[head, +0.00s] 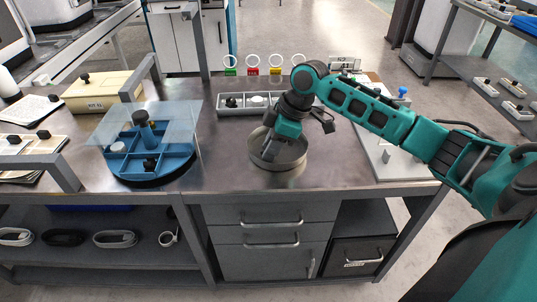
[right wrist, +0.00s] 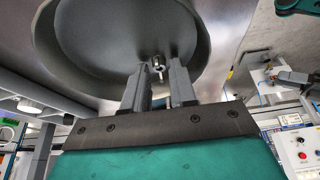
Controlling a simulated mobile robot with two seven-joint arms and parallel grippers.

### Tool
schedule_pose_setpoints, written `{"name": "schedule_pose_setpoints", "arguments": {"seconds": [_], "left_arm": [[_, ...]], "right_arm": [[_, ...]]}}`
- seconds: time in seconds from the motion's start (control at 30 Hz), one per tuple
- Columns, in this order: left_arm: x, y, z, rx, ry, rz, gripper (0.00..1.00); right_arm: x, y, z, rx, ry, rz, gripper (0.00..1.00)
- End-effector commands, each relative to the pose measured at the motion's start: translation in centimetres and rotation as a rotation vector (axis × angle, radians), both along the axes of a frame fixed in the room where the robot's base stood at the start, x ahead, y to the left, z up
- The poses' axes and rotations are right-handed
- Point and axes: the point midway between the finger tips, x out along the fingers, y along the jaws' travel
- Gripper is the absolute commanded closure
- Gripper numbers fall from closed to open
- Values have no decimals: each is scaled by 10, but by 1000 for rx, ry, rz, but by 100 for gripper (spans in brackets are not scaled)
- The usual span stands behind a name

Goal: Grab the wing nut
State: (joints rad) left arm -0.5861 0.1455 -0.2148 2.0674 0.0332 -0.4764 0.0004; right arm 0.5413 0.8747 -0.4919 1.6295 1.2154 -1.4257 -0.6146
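The round metal bowl (head: 292,163) stands on the steel worktop near its front edge. My right gripper (head: 268,148) points down into it; its fingertips are partly hidden in the head view. In the right wrist view the gripper (right wrist: 157,78) has its two grey fingers apart, inside the bowl (right wrist: 100,40). A small shiny metal piece, which looks like the wing nut (right wrist: 158,67), lies on the bowl floor between and just beyond the fingertips. I cannot tell whether a finger touches it. It cannot be made out in the head view. My left gripper is not in view.
A blue divided round tray (head: 180,160) with a clear cover stands left of the bowl. A grey compartment tray (head: 235,110) lies behind the bowl, with several coloured ring tags beyond it. A light board (head: 405,165) lies to the right. The worktop between blue tray and bowl is clear.

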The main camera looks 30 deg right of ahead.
Motion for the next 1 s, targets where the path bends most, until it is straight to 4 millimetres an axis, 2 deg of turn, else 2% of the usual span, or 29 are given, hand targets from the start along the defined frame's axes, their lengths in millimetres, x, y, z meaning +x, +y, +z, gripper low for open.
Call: {"name": "schedule_pose_setpoints", "arguments": {"seconds": [0.03,0.27,0.73,0.87,1.0], "left_arm": [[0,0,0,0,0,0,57],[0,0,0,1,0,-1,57],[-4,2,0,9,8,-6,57],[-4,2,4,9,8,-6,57],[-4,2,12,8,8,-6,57]], "right_arm": [[0,0,0,0,0,0,79],[0,0,0,0,0,0,100],[0,0,6,0,-2,-1,100],[0,-1,20,0,-2,0,100],[1,0,45,1,-4,0,100]]}}
